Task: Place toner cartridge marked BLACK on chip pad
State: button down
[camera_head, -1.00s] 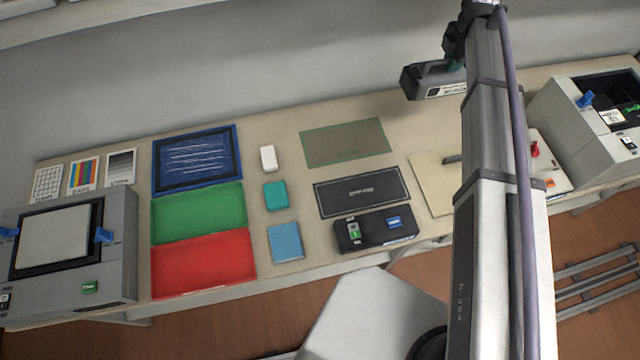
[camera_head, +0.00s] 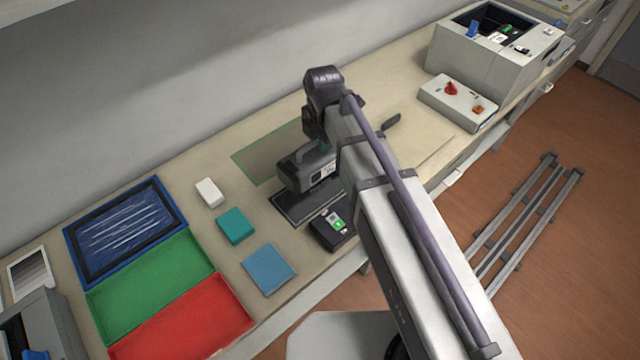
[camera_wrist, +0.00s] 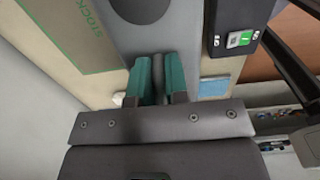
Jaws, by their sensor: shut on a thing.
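A dark grey toner cartridge (camera_head: 300,170) hangs from my gripper (camera_head: 325,146) in the head view. Its white end label faces right and front, too small to read. It appears over the black mat (camera_head: 290,208), hiding part of it; I cannot tell whether they touch. In the wrist view, my gripper's teal fingers (camera_wrist: 159,80) are shut on the grey cartridge (camera_wrist: 170,35). The mat's print is hidden now.
A black box with a green switch (camera_head: 335,228) stands in front of the mat. The green-outlined STOCK area (camera_head: 258,158) lies behind. White (camera_head: 210,191), teal (camera_head: 237,225) and blue (camera_head: 268,268) blocks lie left. A grey control box (camera_head: 458,100) stands right.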

notch_tip(320, 180, down, 10)
jog(key=b, duration=0.9)
jog(key=shift+r+p, duration=0.3)
jog(key=shift+f, duration=0.2)
jog(key=c, duration=1.1)
grip_release()
jog(key=shift+r, duration=0.1)
notch_tip(320, 180, up, 12)
jog(key=p, duration=1.2)
jog(key=shift+s+r, duration=0.1)
jog(key=shift+r, duration=0.15)
jog(key=shift+f, duration=0.1)
